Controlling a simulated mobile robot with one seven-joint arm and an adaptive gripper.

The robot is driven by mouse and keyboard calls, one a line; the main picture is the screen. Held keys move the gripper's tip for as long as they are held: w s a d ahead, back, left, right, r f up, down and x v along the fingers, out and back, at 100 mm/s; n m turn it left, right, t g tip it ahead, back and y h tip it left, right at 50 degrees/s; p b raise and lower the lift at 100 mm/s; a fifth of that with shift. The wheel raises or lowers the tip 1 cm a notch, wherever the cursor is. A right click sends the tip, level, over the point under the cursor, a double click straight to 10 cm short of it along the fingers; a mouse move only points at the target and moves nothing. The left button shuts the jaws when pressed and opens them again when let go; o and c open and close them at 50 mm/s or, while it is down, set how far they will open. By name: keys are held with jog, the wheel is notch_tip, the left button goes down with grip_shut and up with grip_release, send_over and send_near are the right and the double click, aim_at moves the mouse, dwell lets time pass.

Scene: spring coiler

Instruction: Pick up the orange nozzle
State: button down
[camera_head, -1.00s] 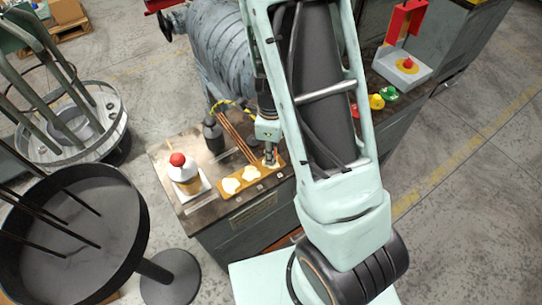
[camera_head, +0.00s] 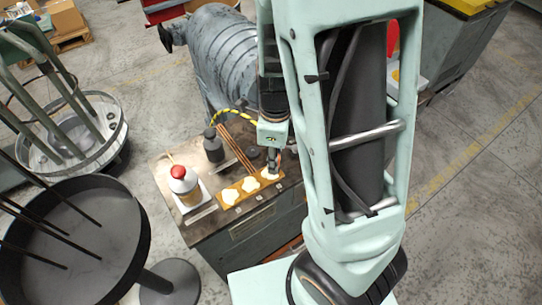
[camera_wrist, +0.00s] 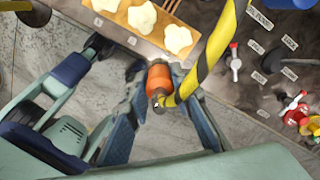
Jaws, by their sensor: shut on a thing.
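In the wrist view the orange nozzle (camera_wrist: 159,78) sits between the two fingers of my gripper (camera_wrist: 157,80), which is shut on it. A yellow-and-black striped hose (camera_wrist: 205,62) runs beside the nozzle's lower end; the wrist view does not clearly show how they join. In the head view my gripper (camera_head: 273,160) points down near the right end of a wooden board (camera_head: 236,206) with white pads. The nozzle cannot be made out in the head view.
A red-capped bottle (camera_head: 184,186), a dark bottle (camera_head: 213,147) and copper rods (camera_head: 238,147) stand or lie on the bench. A large grey ribbed machine (camera_head: 226,60) is behind. Red and white valve-like parts (camera_wrist: 235,62) are at the right of the wrist view.

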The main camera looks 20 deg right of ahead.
jog(key=s+r+b, duration=0.5)
jog(key=s, duration=0.4)
jog(key=shift+s, duration=0.35)
jog(key=shift+a, duration=0.1)
